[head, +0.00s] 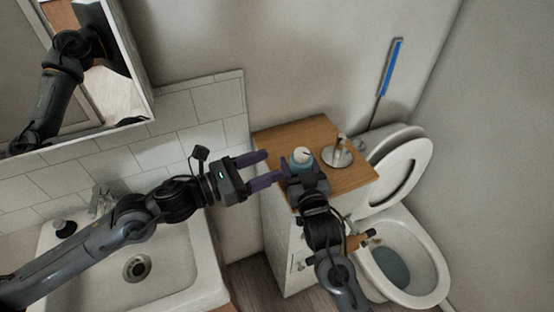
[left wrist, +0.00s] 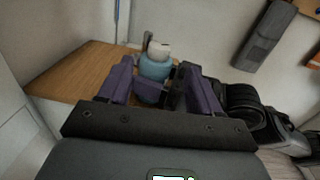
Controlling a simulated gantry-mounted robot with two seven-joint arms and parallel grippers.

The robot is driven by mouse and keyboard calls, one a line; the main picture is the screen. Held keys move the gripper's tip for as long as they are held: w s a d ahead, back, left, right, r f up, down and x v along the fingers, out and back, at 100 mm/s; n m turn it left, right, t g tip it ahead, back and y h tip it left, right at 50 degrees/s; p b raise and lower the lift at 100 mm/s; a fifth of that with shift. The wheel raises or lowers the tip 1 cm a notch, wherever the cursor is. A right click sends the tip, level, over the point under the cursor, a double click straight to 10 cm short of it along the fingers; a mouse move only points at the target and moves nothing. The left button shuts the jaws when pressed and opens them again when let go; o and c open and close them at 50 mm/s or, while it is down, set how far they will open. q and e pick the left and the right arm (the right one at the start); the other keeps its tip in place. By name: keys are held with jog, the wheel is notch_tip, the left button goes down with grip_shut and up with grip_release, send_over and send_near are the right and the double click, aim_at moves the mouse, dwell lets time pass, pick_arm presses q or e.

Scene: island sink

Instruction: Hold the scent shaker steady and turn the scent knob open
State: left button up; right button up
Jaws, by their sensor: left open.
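The scent shaker (head: 301,161) is a small light-blue bottle standing upright on the wooden cabinet top. Its white knob (head: 302,152) is on top; the left wrist view shows the knob (left wrist: 158,47) above the blue body (left wrist: 155,68). My left gripper (head: 275,166) is open and empty, left of the shaker and pointing at it. My right gripper (head: 303,174) is at the shaker's near side. One purple finger of it (left wrist: 150,91) crosses in front of the lower body; whether it grips is hidden.
A metal holder with a round base (head: 337,158) stands right of the shaker on the wooden top (head: 345,183). The toilet (head: 408,255) is to the right, the sink (head: 170,262) to the left. A wall stands behind the cabinet.

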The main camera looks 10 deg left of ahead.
aim_at(295, 155)
pick_arm(q)
jog(key=w+d+n, duration=0.2)
jog(key=n, duration=1)
jog(key=w+d+n, duration=0.2)
jog(key=d+n, duration=0.1)
jog(key=n, duration=0.8)
jog(key=w+d+n, duration=0.2)
jog(key=d+n, duration=0.1)
jog(key=n, duration=0.9)
jog(key=shift+d+n, duration=0.2)
jog(key=shift+n, duration=0.1)
jog(key=shift+s, duration=0.1)
jog(key=shift+c, duration=0.2)
